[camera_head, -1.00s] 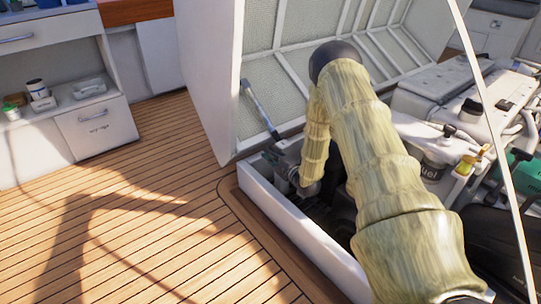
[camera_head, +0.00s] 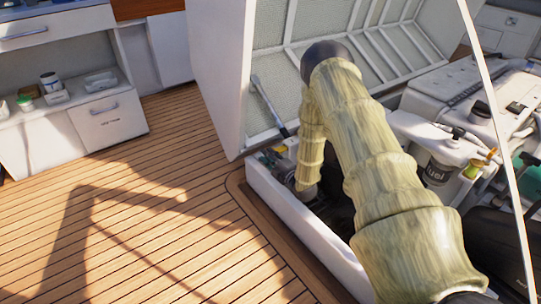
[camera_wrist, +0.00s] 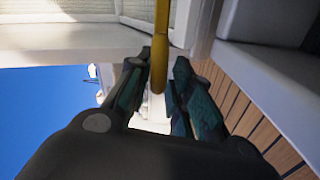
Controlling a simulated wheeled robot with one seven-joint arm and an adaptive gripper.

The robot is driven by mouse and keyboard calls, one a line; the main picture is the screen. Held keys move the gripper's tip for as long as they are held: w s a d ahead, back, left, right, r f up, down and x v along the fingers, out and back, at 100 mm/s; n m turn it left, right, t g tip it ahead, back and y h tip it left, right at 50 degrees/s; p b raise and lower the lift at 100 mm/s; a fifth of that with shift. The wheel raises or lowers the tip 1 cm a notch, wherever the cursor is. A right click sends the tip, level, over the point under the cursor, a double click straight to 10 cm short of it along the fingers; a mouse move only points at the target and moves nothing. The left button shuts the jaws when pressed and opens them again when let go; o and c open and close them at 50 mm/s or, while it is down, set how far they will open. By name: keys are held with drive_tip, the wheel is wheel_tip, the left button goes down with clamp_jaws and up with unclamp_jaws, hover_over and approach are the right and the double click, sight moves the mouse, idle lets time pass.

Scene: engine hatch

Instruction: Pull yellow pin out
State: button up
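In the wrist view, a yellow pin (camera_wrist: 161,35) comes down from the top edge. Its rounded lower end lies between the two dark green-padded fingers of my gripper (camera_wrist: 160,75). The fingers are apart, with a pale gap between them, so the gripper looks open. I cannot tell whether either finger touches the pin. In the head view, my arm reaches into the hatch opening. The gripper there is mostly hidden by the arm and the hatch rim, and I cannot make out the pin beside it.
The raised hatch lid (camera_head: 222,70) with a grey strut (camera_head: 268,105) stands behind my arm. The white hatch rim (camera_head: 300,225) borders the opening. A fuel filter (camera_head: 438,168) and engine parts lie right. Wooden deck (camera_head: 130,220) is clear at left, before a white cabinet (camera_head: 108,118).

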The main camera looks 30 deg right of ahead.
drive_tip(key=shift+s+d, duration=0.2)
drive_tip(key=shift+s, duration=0.05)
drive_tip(key=s, duration=1.1)
drive_tip(key=shift+s+d, duration=0.2)
drive_tip(key=shift+d, duration=0.2)
